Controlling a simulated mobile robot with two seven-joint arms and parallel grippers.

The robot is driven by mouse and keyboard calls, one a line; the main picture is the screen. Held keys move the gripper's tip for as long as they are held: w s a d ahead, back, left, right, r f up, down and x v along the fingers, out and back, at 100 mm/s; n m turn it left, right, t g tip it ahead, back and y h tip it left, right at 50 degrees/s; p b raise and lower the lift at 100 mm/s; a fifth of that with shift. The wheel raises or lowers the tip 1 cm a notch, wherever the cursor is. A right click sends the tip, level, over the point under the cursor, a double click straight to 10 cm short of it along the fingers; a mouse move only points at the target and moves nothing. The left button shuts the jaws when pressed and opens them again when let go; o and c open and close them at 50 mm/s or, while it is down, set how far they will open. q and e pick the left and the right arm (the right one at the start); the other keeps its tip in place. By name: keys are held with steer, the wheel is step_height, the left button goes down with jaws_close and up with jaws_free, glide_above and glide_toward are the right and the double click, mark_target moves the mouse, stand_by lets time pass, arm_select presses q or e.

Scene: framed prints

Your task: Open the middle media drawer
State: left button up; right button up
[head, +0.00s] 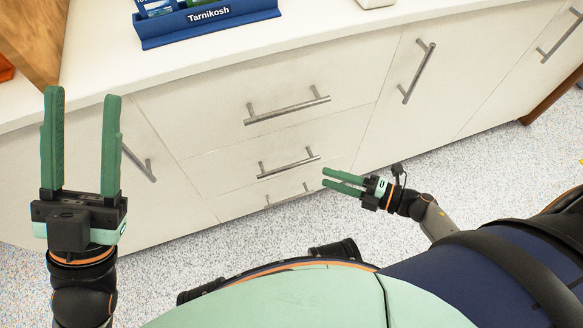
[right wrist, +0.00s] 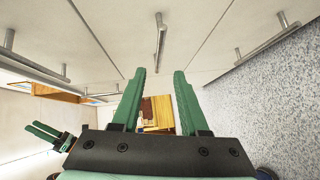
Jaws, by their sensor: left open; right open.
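The white cabinet has a stack of three drawers with bar handles. The middle drawer (head: 240,168) is closed, and its metal handle (head: 289,168) also shows in the right wrist view (right wrist: 160,40), upright at top centre. My right gripper (head: 325,177) is open and empty, just right of the middle handle in the head view. In the right wrist view its two fingers (right wrist: 158,72) point toward the cabinet front, with the middle handle above them and apart from them. My left gripper (head: 83,92) is open and empty at the left, above the floor and in front of the cabinet.
The top drawer handle (head: 287,110) and bottom drawer handle (head: 288,197) sit above and below. Door handles (head: 419,72) flank the drawers. A blue Tarnikosh holder (head: 208,24) stands on the white countertop (head: 300,42). Speckled floor (head: 480,180) lies clear before the cabinet.

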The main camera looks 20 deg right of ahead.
mark_target(292, 166)
steer(key=b+x, duration=0.2)
steer(key=x, duration=0.9)
steer(key=shift+w+a+b, duration=0.1)
steer(key=shift+w+b, duration=0.05)
steer(key=shift+b, duration=0.25)
jaws_close()
stand_by(0.8)
